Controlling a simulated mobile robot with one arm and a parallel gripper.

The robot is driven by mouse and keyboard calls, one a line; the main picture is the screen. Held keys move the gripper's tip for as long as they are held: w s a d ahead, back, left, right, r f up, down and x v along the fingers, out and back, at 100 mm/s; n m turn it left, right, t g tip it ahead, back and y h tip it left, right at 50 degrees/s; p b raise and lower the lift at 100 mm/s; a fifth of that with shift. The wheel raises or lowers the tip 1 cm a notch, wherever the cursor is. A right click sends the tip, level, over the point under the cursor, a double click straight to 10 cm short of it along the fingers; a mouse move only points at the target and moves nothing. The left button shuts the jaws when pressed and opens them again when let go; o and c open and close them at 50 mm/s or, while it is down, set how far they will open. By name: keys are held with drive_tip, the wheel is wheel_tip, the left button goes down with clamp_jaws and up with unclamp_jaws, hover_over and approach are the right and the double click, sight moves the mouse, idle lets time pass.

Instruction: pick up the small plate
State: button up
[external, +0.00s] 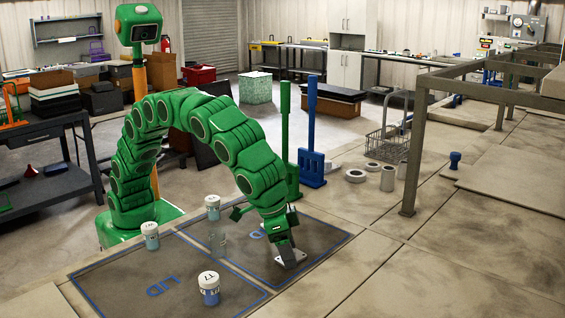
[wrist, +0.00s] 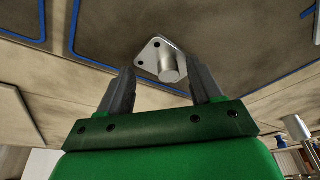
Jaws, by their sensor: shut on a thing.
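The small plate (external: 292,256) is pale grey metal with rounded corners, at the right part of the LID-marked panel in the external view. In the wrist view the plate (wrist: 148,54) shows dark holes and a short round post (wrist: 172,70) standing from it. My gripper (external: 284,246) reaches down to the plate from above.
White-capped jars stand nearby: one in front (external: 209,290), one at left (external: 150,236) and one behind (external: 213,207). A metal frame (external: 415,150) rises at right.

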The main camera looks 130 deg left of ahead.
drive_tip(key=shift+a+f, duration=0.1)
drive_tip(key=shift+f, duration=0.05)
drive_tip(key=shift+r, duration=0.45)
drive_tip(key=c, duration=0.4)
wheel_tip(320, 180, up, 2)
drive_tip(key=shift+r, duration=0.1)
drive_tip(key=shift+s+r, duration=0.65)
drive_tip(key=shift+r, duration=0.25)
drive_tip(key=s+r, duration=0.8)
drive_tip(key=s, duration=0.4)
drive_tip(key=shift+s+r, duration=0.15)
drive_tip(key=shift+s, duration=0.2)
